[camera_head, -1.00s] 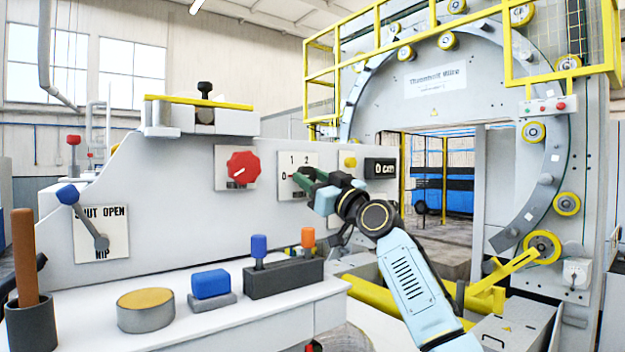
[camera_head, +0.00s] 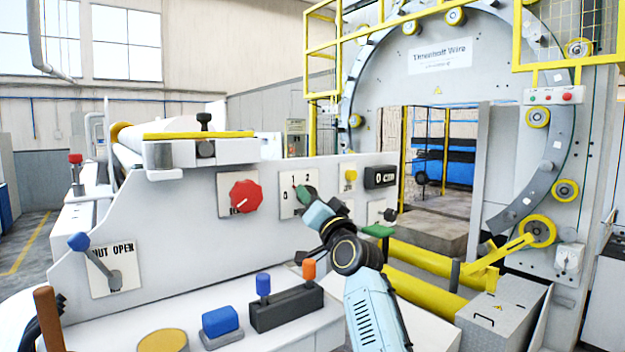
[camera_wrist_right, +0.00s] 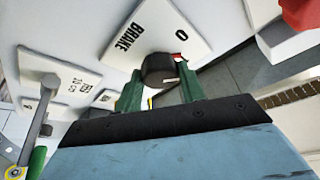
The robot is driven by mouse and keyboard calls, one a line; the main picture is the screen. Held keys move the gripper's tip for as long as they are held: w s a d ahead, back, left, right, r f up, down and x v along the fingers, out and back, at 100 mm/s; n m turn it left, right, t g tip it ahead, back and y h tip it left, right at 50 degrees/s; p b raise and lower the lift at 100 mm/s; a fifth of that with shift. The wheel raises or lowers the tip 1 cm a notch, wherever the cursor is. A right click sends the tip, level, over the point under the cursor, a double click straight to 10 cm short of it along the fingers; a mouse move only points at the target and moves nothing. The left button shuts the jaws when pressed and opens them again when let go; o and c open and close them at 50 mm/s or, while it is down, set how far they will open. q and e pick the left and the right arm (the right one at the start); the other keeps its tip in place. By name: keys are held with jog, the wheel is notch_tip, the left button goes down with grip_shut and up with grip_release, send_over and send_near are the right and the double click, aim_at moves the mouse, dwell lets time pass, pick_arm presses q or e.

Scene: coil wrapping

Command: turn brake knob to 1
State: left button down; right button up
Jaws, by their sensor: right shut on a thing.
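The brake plate (camera_head: 288,207), a white panel with numerals, is on the grey machine front, right of the red knob. My right gripper (camera_head: 307,193) reaches it from below and hides the brake knob in the head view. In the right wrist view, the dark brake knob (camera_wrist_right: 158,68) sits on the plate marked BRAKE and 0 (camera_wrist_right: 128,35). The green fingers of my right gripper (camera_wrist_right: 160,88) are shut on it, one on each side. The setting the knob points to cannot be read clearly. My left gripper is out of view.
The red knob (camera_head: 245,196) is close on the left. A yellow button (camera_head: 349,175) and a black cm display (camera_head: 380,177) are on the right. A green-handled lever (camera_head: 378,231) stands near my arm. Blue and orange switches (camera_head: 286,308) are below.

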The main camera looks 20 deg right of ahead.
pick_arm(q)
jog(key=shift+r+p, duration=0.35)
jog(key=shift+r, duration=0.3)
pick_arm(e)
jog(key=shift+a+m+g+h, duration=0.15)
jog(key=shift+m+h, duration=0.4)
jog(key=shift+m, duration=0.55)
jog(key=shift+d+m+g+h, duration=0.15)
jog(key=shift+m+h, duration=0.4)
jog(key=shift+m, duration=0.55)
jog(key=shift+a, duration=0.1)
jog(key=o, duration=1)
jog(key=shift+c, duration=0.2)
